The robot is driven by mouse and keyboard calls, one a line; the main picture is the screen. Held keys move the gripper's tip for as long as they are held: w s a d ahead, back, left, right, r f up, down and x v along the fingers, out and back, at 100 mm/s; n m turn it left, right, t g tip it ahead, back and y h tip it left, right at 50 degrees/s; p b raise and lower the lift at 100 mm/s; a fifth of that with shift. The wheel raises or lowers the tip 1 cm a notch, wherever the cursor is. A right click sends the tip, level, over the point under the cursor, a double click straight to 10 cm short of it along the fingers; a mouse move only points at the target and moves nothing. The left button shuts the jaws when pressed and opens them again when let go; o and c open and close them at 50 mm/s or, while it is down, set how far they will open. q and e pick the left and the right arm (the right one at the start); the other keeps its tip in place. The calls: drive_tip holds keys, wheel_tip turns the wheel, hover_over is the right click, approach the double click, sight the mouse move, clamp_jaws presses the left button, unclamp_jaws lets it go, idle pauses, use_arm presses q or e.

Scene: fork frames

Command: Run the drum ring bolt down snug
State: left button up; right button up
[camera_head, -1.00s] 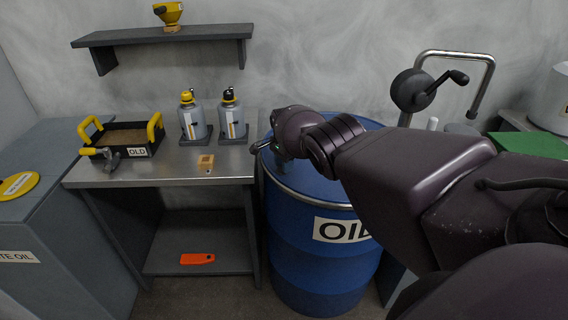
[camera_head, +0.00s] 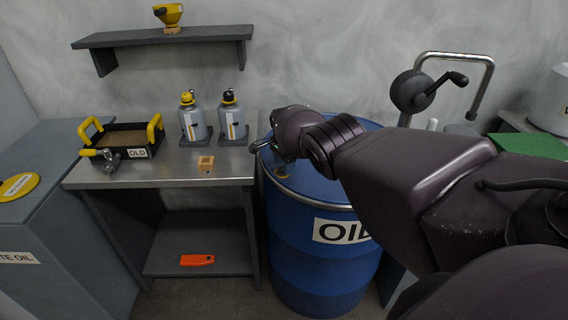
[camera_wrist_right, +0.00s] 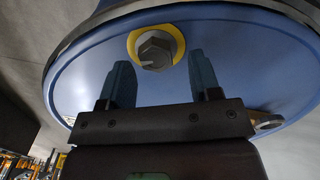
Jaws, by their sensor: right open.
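The blue drum (camera_head: 318,262) stands right of the steel bench, with a metal ring around its lid. A small metal fitting (camera_head: 260,146), perhaps the ring bolt's lug, sits at the rim's left; a lug (camera_wrist_right: 268,122) also shows on the rim in the right wrist view. A hex plug with a yellow collar (camera_wrist_right: 155,50) lies on the lid, just beyond the fingertips. My right gripper (camera_wrist_right: 162,72) is open and empty over the lid. In the head view the right gripper (camera_head: 284,152) is mostly hidden by its own wrist. My left gripper is out of view.
The steel bench (camera_head: 225,170) holds two spray bottles, a small wooden block (camera_head: 205,163) and a black tray (camera_head: 140,152) marked OLD. A crank pump (camera_head: 412,90) stands behind the drum at right. An orange object (camera_head: 197,259) lies on the lower shelf.

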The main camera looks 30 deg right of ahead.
drive_tip(key=shift+r, duration=0.15)
wheel_tip(320, 180, up, 7)
drive_tip(key=p, duration=0.5)
drive_tip(key=shift+p, duration=0.35)
wheel_tip(320, 180, up, 4)
drive_tip(key=shift+f+p, duration=0.25)
drive_tip(key=shift+p, duration=0.5)
